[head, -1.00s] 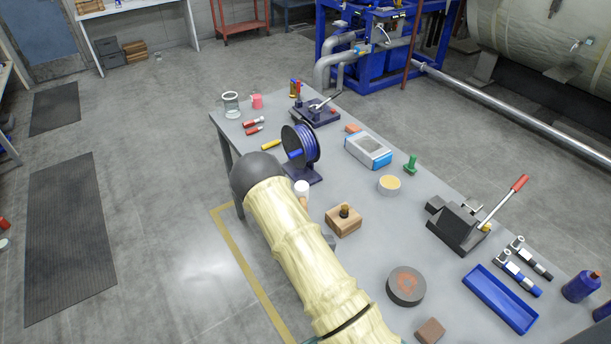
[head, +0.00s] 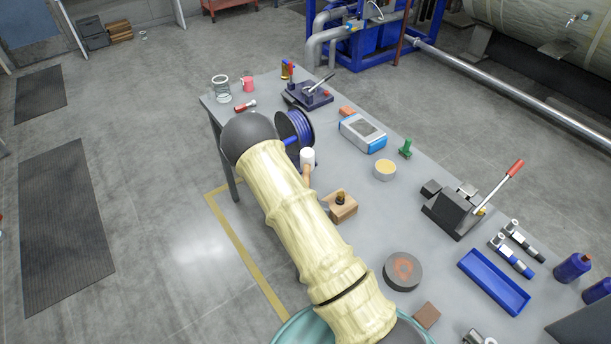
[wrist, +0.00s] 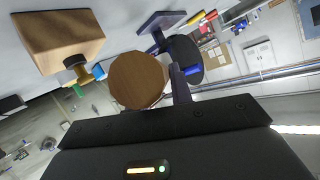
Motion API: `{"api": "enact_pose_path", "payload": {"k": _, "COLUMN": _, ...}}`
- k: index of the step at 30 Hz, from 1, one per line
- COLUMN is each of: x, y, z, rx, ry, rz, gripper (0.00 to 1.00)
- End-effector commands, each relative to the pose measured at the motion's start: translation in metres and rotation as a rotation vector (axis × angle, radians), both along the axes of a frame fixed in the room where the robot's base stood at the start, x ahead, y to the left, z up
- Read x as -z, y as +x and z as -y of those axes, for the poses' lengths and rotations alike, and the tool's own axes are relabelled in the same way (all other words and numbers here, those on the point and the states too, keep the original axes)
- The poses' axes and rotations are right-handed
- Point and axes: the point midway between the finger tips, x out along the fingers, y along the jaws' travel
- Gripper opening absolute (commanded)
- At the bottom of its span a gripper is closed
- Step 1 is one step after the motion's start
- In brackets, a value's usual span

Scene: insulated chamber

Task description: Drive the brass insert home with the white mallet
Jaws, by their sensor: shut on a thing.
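The white mallet (head: 307,157) shows its white head upright above a short stretch of wooden handle, just right of my arm in the head view. In the wrist view its round wooden handle end (wrist: 138,80) faces the camera. My gripper (wrist: 165,112) is shut on the mallet; its fingertips are mostly hidden. The wooden block (head: 345,212) stands on the table right of the mallet. The brass insert (wrist: 77,73), with a dark part (wrist: 75,61), sticks out of the block (wrist: 55,38) in the wrist view. The mallet head appears apart from the insert.
A blue cable reel (head: 297,130) stands just behind the mallet. A boxed item (head: 363,133), a yellow-topped tub (head: 385,170), a dark round disc (head: 403,271), a lever press (head: 455,212) and a blue tray (head: 494,282) occupy the grey table's right side.

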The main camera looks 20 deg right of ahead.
Motion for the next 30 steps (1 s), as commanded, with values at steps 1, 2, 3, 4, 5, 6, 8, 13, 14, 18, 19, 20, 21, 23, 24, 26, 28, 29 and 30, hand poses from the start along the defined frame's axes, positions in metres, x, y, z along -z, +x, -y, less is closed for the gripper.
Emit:
{"api": "enact_pose_path", "payload": {"k": 1, "x": -0.029, "y": 0.006, "z": 0.005, "rx": 0.07, "ry": 0.008, "rz": 0.002, "gripper": 0.0}}
{"api": "enact_pose_path", "payload": {"k": 2, "x": -0.037, "y": 0.007, "z": 0.009, "rx": 0.113, "ry": 0.011, "rz": -0.002, "gripper": 0.0}}
{"api": "enact_pose_path", "payload": {"k": 3, "x": -0.046, "y": 0.008, "z": 0.013, "rx": 0.169, "ry": 0.014, "rz": -0.01, "gripper": 0.0}}
{"api": "enact_pose_path", "payload": {"k": 4, "x": -0.052, "y": 0.008, "z": 0.015, "rx": 0.21, "ry": 0.017, "rz": -0.015, "gripper": 0.0}}
{"api": "enact_pose_path", "payload": {"k": 5, "x": -0.057, "y": 0.007, "z": 0.017, "rx": 0.247, "ry": 0.019, "rz": -0.02, "gripper": 0.0}}
{"api": "enact_pose_path", "payload": {"k": 6, "x": -0.064, "y": 0.006, "z": 0.02, "rx": 0.297, "ry": 0.022, "rz": -0.026, "gripper": 0.0}}
{"api": "enact_pose_path", "payload": {"k": 8, "x": -0.073, "y": 0.004, "z": 0.022, "rx": 0.367, "ry": 0.027, "rz": -0.034, "gripper": 0.0}}
{"api": "enact_pose_path", "payload": {"k": 13, "x": -0.094, "y": -0.006, "z": 0.021, "rx": 0.545, "ry": 0.041, "rz": -0.052, "gripper": 0.0}}
{"api": "enact_pose_path", "payload": {"k": 14, "x": -0.096, "y": -0.009, "z": 0.021, "rx": 0.575, "ry": 0.044, "rz": -0.054, "gripper": 0.0}}
{"api": "enact_pose_path", "payload": {"k": 18, "x": -0.107, "y": -0.02, "z": 0.012, "rx": 0.7, "ry": 0.057, "rz": -0.065, "gripper": 0.0}}
{"api": "enact_pose_path", "payload": {"k": 19, "x": -0.109, "y": -0.022, "z": 0.01, "rx": 0.726, "ry": 0.061, "rz": -0.068, "gripper": 0.0}}
{"api": "enact_pose_path", "payload": {"k": 20, "x": -0.111, "y": -0.024, "z": 0.007, "rx": 0.749, "ry": 0.064, "rz": -0.069, "gripper": 0.0}}
{"api": "enact_pose_path", "payload": {"k": 21, "x": -0.113, "y": -0.028, "z": 0.003, "rx": 0.779, "ry": 0.066, "rz": -0.072, "gripper": 0.0}}
{"api": "enact_pose_path", "payload": {"k": 23, "x": -0.114, "y": -0.032, "z": -0.002, "rx": 0.817, "ry": 0.071, "rz": -0.076, "gripper": 0.0}}
{"api": "enact_pose_path", "payload": {"k": 24, "x": -0.115, "y": -0.034, "z": -0.005, "rx": 0.839, "ry": 0.074, "rz": -0.076, "gripper": 0.0}}
{"api": "enact_pose_path", "payload": {"k": 26, "x": -0.115, "y": -0.037, "z": -0.008, "rx": 0.863, "ry": 0.077, "rz": -0.078, "gripper": 0.0}}
{"api": "enact_pose_path", "payload": {"k": 28, "x": -0.115, "y": -0.039, "z": -0.011, "rx": 0.88, "ry": 0.079, "rz": -0.079, "gripper": 0.0}}
{"api": "enact_pose_path", "payload": {"k": 29, "x": -0.115, "y": -0.039, "z": -0.012, "rx": 0.884, "ry": 0.079, "rz": -0.08, "gripper": 0.0}}
{"api": "enact_pose_path", "payload": {"k": 30, "x": -0.114, "y": -0.04, "z": -0.012, "rx": 0.889, "ry": 0.08, "rz": -0.08, "gripper": 0.0}}
